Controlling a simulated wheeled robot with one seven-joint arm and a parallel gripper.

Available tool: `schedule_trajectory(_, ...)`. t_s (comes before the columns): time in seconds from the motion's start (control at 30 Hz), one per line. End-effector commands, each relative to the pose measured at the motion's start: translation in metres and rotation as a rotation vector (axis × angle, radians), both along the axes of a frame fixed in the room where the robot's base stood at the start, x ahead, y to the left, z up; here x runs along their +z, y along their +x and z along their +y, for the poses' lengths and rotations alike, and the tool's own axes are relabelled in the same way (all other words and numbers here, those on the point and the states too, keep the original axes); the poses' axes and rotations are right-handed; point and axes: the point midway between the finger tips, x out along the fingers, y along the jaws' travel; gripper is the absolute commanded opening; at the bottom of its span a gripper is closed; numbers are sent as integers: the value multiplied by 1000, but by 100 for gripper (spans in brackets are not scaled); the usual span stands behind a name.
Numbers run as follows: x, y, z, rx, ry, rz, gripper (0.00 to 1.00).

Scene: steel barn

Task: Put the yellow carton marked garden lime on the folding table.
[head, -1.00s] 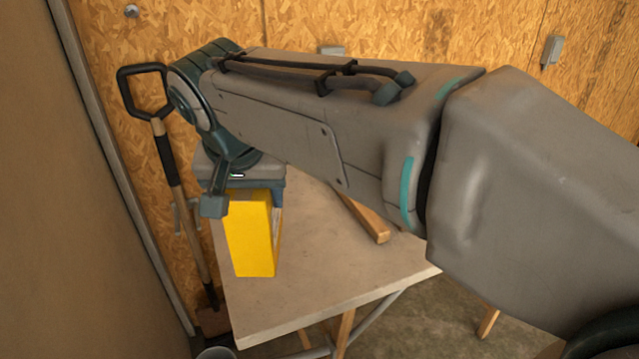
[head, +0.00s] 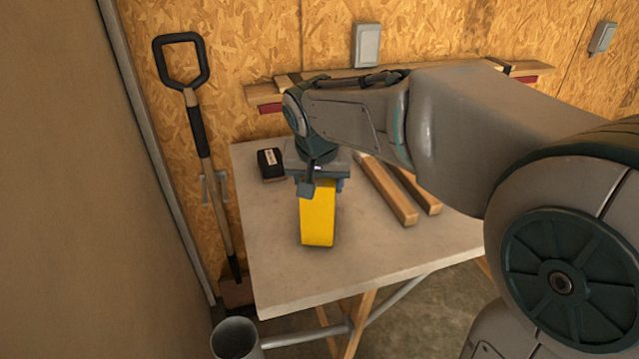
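The yellow carton (head: 318,214) is upright over the left-middle part of the folding table (head: 380,258). My gripper (head: 320,182) points down over its top and is shut on it. The fingertips are mostly hidden behind the wrist and the carton. Any marking on the carton is not visible from here. The carton's lower end appears at or very close to the tabletop; I cannot tell whether it touches.
A small black box (head: 271,164) lies behind the carton to the left, and wooden strips (head: 391,192) lie to the right. A spade (head: 205,150) leans on the wall, and a grey bucket (head: 237,340) stands by the front left corner. The tabletop's front is clear.

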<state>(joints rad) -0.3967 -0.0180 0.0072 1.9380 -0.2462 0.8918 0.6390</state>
Motion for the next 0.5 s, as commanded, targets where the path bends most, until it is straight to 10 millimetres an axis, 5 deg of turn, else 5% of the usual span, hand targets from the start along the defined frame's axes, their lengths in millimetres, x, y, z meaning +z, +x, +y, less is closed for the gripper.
schedule_trajectory(0.4,-7,0,0,1,2,-3,15)
schedule_trajectory(0.43,-7,0,0,0,1,-1,65)
schedule_trajectory(0.5,-6,0,0,0,1,-1,78)
